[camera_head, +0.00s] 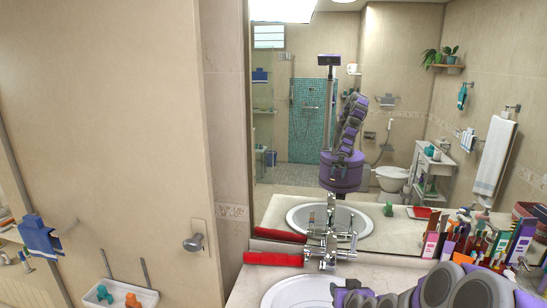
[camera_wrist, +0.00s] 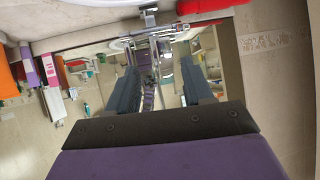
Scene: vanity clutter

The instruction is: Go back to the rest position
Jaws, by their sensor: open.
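My gripper (camera_wrist: 160,88) shows in the wrist view as two dark grey fingers held well apart, with nothing between them. Beyond the fingers is the mirror (camera_wrist: 90,120), with my purple arm reflected in the gap. In the head view, my grey and purple arm reaches in from the bottom right, over the sink's right side. Its end is low in the picture and the fingertips cannot be made out there.
The sink (camera_head: 290,291) and chrome faucet (camera_head: 328,257) are close to my arm. A red object (camera_head: 272,259) lies left of the faucet. Many colourful boxes and bottles (camera_head: 480,240) crowd the counter's right. A door (camera_head: 110,130) with a handle (camera_head: 193,243) fills the left.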

